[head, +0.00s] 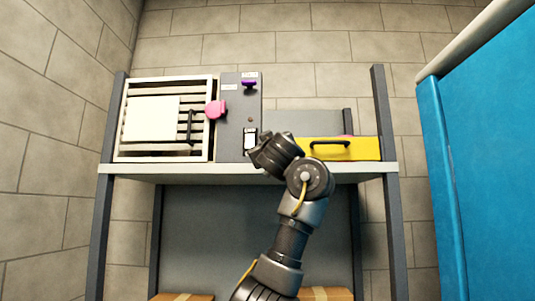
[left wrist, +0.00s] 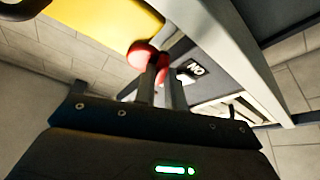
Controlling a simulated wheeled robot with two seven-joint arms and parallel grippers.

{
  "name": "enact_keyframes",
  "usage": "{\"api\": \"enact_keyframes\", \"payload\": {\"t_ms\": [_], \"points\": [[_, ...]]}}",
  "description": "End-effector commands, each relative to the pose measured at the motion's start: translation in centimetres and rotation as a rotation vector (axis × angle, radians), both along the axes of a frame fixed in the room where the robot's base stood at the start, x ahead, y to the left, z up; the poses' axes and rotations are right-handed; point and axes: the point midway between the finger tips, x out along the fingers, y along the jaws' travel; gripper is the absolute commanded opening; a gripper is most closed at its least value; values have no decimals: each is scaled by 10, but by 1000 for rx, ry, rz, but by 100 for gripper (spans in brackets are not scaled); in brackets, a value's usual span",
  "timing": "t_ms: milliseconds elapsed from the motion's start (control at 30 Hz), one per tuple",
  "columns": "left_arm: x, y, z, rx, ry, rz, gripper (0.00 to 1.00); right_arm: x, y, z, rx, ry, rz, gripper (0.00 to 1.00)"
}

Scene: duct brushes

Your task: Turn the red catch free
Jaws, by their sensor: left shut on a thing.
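The red catch (left wrist: 140,53) shows in the left wrist view as a rounded red knob at my fingertips, beside a grey face with a white label. In the head view it is hidden, apparently behind my left gripper. My left gripper (head: 256,156) is at the lower front of the grey panel box (head: 231,128), just above the shelf edge. In the left wrist view its two fingers (left wrist: 163,72) are shut on the red catch. How far the catch is turned cannot be told. My right gripper is not in view.
The shelf (head: 350,168) carries a white slatted frame (head: 210,90) with a pink knob (head: 215,109) at its right side. The grey box has a purple lever (head: 249,83). A yellow drawer (head: 355,149) with a black handle stands close right. A blue cabinet (head: 490,150) is at far right.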

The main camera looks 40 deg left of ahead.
Motion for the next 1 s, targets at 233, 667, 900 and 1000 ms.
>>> {"api": "enact_keyframes", "payload": {"t_ms": [233, 667, 900, 1000], "points": [[2, -3, 4, -187, -138, -4, 0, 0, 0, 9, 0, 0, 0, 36], [3, -4, 9, -513, -386, -2, 0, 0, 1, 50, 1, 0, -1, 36], [2, -3, 9, -680, -513, -2, 0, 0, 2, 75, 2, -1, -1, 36], [2, -3, 9, -738, -558, -2, 0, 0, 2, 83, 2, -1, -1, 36]]}}
